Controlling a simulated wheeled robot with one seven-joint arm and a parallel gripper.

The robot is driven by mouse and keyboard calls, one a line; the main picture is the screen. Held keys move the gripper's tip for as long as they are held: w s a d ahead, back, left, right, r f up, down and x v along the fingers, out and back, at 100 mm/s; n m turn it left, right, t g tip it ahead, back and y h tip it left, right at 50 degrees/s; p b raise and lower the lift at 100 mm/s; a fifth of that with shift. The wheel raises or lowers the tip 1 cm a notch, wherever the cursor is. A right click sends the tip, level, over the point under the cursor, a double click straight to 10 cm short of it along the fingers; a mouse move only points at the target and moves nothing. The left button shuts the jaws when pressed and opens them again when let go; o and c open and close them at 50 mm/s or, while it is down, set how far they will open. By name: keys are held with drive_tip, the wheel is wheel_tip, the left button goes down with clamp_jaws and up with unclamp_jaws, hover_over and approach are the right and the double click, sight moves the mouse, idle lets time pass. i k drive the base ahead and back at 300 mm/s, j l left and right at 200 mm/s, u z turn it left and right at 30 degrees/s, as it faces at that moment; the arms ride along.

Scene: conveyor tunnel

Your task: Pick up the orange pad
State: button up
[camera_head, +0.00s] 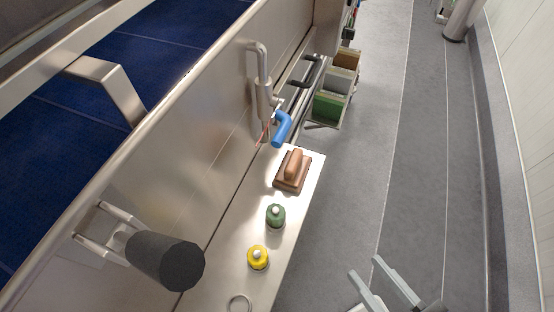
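The orange pad (292,172) looks copper-brown, a squarish block with a raised rounded grip on top. It rests near the far right corner of a narrow metal shelf (227,274). My gripper (364,267) shows at the bottom edge, right of the shelf and over the grey floor. Its two grey fingers are apart with nothing between them. It is well clear of the pad, below and to the right of it in the picture. The rest of my gripper is cut off by the frame.
A green-topped item (275,217), a yellow-topped item (258,258) and a metal ring (240,303) sit on the shelf nearer me. A blue-handled valve (282,128) is just beyond the pad. A dark cylinder (166,262) juts out at left. Floor (345,190) at right is clear.

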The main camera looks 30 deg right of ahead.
sight(292, 172)
drive_tip(key=k+j+z, duration=0.45)
drive_tip(key=k+j, duration=0.35)
drive_tip(key=j, duration=0.1)
